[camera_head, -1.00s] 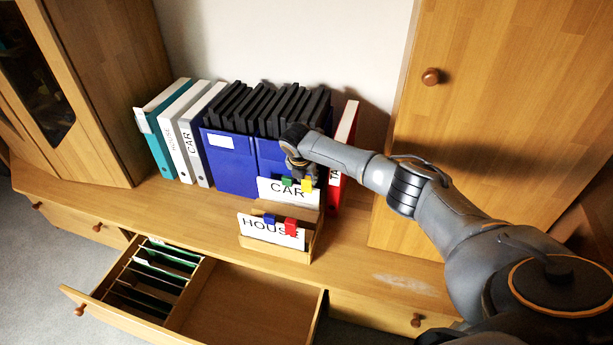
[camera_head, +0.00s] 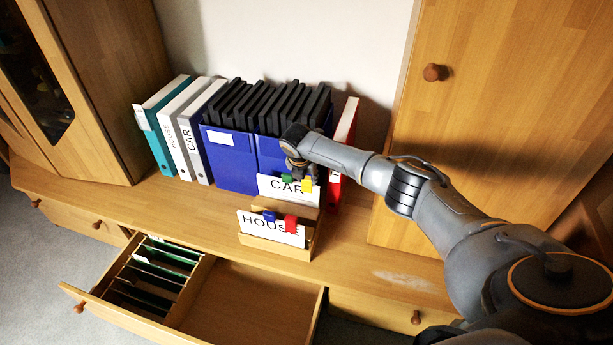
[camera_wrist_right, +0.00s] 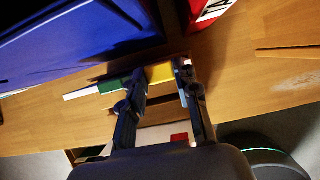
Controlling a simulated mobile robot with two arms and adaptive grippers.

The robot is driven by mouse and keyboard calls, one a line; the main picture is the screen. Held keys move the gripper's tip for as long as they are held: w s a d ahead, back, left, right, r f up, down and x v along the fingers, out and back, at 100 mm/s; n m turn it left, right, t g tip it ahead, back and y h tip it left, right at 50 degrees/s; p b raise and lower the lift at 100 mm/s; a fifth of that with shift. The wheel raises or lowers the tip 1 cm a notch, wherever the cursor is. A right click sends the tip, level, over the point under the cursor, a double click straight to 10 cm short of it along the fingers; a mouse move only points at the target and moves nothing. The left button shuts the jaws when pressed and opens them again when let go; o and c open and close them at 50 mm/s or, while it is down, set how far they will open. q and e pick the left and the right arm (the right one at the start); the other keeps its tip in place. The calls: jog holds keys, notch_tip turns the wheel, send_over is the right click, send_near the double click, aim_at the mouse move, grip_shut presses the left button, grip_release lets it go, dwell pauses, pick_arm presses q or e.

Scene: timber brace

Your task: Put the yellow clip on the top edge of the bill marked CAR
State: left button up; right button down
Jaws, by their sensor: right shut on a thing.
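The bill marked CAR (camera_head: 278,193) stands upright in the back of a small wooden holder (camera_head: 277,247). A green clip (camera_head: 287,178) is on its top edge. The yellow clip (camera_head: 307,186) is at the right part of that top edge, right of the green clip. My right gripper (camera_head: 300,170) is just above the bill's edge, shut on the yellow clip. In the right wrist view the yellow clip (camera_wrist_right: 160,73) shows between the two fingers (camera_wrist_right: 162,78), with the green clip (camera_wrist_right: 110,87) beside the left finger. How deep the clip sits on the paper is hard to tell. My left gripper is out of view.
The bill marked HOUSE (camera_head: 270,228) stands in front, with a blue clip (camera_head: 269,216) and a red clip (camera_head: 291,224). Blue boxes (camera_head: 232,165) and a red binder (camera_head: 346,125) stand close behind. An open drawer (camera_head: 255,300) lies below.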

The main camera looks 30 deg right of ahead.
jog(key=c, duration=0.9)
grip_release()
jog(key=o, duration=0.5)
